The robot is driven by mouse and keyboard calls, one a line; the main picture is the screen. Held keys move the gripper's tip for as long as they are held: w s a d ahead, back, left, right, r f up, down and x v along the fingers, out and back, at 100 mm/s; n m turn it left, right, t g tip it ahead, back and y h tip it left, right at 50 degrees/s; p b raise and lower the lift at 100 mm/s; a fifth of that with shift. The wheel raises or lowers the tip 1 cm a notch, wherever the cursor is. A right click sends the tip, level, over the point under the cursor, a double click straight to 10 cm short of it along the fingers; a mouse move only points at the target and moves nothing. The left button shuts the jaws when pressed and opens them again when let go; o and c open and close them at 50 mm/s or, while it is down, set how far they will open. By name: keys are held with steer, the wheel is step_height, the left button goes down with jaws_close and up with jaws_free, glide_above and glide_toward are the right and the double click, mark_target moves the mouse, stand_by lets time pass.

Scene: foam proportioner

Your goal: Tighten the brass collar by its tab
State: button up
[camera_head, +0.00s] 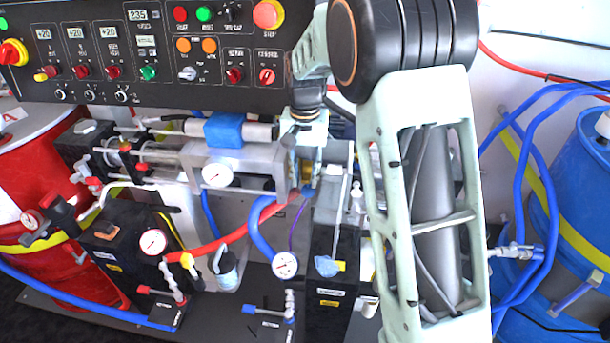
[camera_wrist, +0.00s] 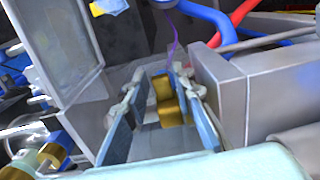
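The brass collar (camera_wrist: 171,112) shows in the wrist view as a gold-brown, blocky shape between the two fingers of my gripper (camera_wrist: 160,80). Its tab cannot be told clearly from the rest of it. The left finger stands apart from the brass, with a gap showing; the right finger is close beside it, and I cannot tell if it touches. In the head view my gripper (camera_head: 306,150) points down at the grey pump block, and a bit of brass (camera_head: 308,173) shows below it. My wrist and fingers hide most of the collar there.
A grey metal block (camera_wrist: 222,95) stands close to the right finger, and a grey panel (camera_wrist: 55,45) stands at the left. Gauges (camera_head: 217,175), a red hose (camera_head: 235,235) and blue hoses surround the spot. The control panel (camera_head: 150,60) is above.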

jaws_close()
steer(key=shift+f+b, duration=0.15)
steer(key=shift+b, duration=0.2)
steer(key=t+b, duration=0.1)
steer(key=b, duration=0.1)
steer(key=f+t+b, duration=0.1)
steer(key=b, duration=0.2)
steer(key=shift+s+f, duration=0.3)
steer(key=t+b, duration=0.1)
steer(key=b, duration=0.2)
steer(key=f+t+h+b, duration=0.1)
steer(key=t+b, duration=0.1)
steer(key=b, duration=0.2)
steer(key=shift+s+a+f, duration=0.1)
steer(key=shift+f, duration=0.2)
steer(key=t+b, duration=0.1)
steer(key=b, duration=0.2)
steer(key=shift+f+b, duration=0.2)
steer(key=shift+b, duration=0.5)
steer(key=shift+r+t+b, duration=0.1)
steer(key=shift+t+b, duration=0.2)
steer(key=shift+b, duration=0.4)
